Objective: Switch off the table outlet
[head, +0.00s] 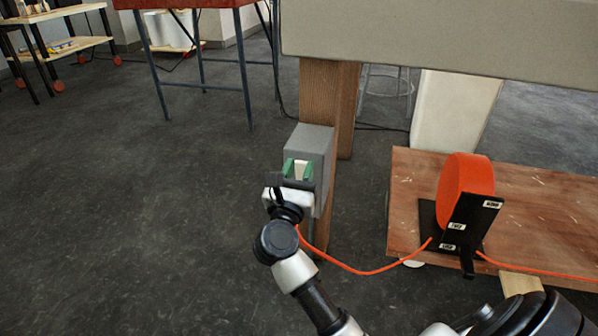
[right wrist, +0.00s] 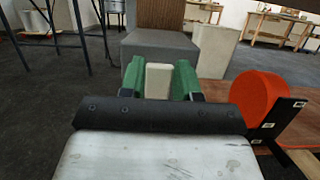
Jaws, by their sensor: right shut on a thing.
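The table outlet is a grey box (head: 312,150) on the side of a wooden table leg. It also shows in the right wrist view (right wrist: 158,45). My right gripper (head: 300,166) is at the front of the box. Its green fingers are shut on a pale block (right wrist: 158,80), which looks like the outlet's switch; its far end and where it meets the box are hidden. An orange cord (head: 345,268) comes out from below my right gripper; its end there is hidden behind my wrist. My left gripper is not in view.
An orange reel (head: 465,188) on a black labelled stand (head: 470,225) stands on a wooden board (head: 400,205) at the right. A grey tabletop edge (head: 430,45) hangs above the outlet. The dark floor at the left is clear.

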